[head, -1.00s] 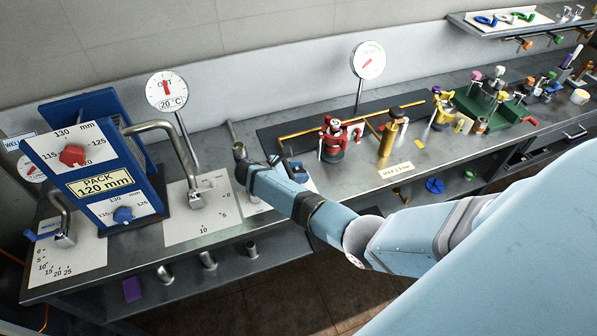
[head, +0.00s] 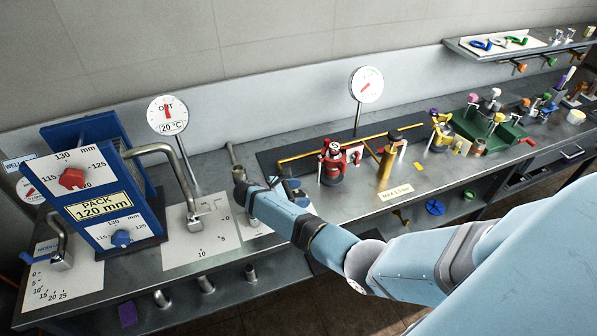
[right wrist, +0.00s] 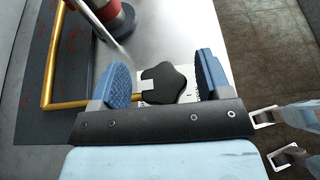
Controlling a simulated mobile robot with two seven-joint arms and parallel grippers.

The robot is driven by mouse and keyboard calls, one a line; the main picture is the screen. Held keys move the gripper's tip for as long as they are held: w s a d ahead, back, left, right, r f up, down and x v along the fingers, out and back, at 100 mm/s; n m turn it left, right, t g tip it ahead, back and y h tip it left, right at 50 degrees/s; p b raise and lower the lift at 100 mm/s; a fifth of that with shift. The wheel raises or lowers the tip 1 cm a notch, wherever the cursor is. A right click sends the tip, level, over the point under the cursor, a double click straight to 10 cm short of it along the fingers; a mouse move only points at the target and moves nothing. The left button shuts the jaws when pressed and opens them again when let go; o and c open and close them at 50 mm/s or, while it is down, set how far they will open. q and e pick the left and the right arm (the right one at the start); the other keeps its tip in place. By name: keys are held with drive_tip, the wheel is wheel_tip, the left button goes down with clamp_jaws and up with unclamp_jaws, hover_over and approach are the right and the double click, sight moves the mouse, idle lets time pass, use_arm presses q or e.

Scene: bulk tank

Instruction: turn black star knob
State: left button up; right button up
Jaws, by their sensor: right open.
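The black star knob (right wrist: 168,83) shows in the right wrist view, between the two blue finger pads of my right gripper (right wrist: 162,82). The gripper is open, with a gap between each pad and the knob. A pale plate with small markings lies behind the knob. In the head view my right gripper (head: 287,188) is low over the bench, left of the red valve, and mostly hidden by my arm. I cannot make out the star knob there. My left gripper is not in view.
A round gauge (head: 366,85) rises behind. Several fittings crowd the bench's right.

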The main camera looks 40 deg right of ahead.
wheel_tip(320, 180, up, 19)
idle(0.4)
drive_tip(key=t+y, duration=0.3)
drive_tip(key=t, duration=0.3)
hover_over(299, 195)
drive_tip(key=s+a, duration=0.1)
drive_tip(key=s, duration=0.3)
wheel_tip(299, 195, down, 14)
drive_tip(key=s+a+f+m+t+y, duration=0.2)
drive_tip(key=s+a+f+t+y, duration=0.15)
drive_tip(key=s+f, duration=0.3)
drive_tip(key=s+a+m+t+y, duration=0.4)
drive_tip(key=s+a+m+y, duration=0.5)
drive_tip(key=s, duration=0.7)
drive_tip(key=a+m, duration=0.1)
drive_tip(key=a, duration=0.1)
drive_tip(key=shift+s+a+f+m, duration=0.15)
drive_tip(key=shift+a+m, duration=0.15)
drive_tip(key=shift+a, duration=0.1)
drive_tip(key=shift+t, duration=0.25)
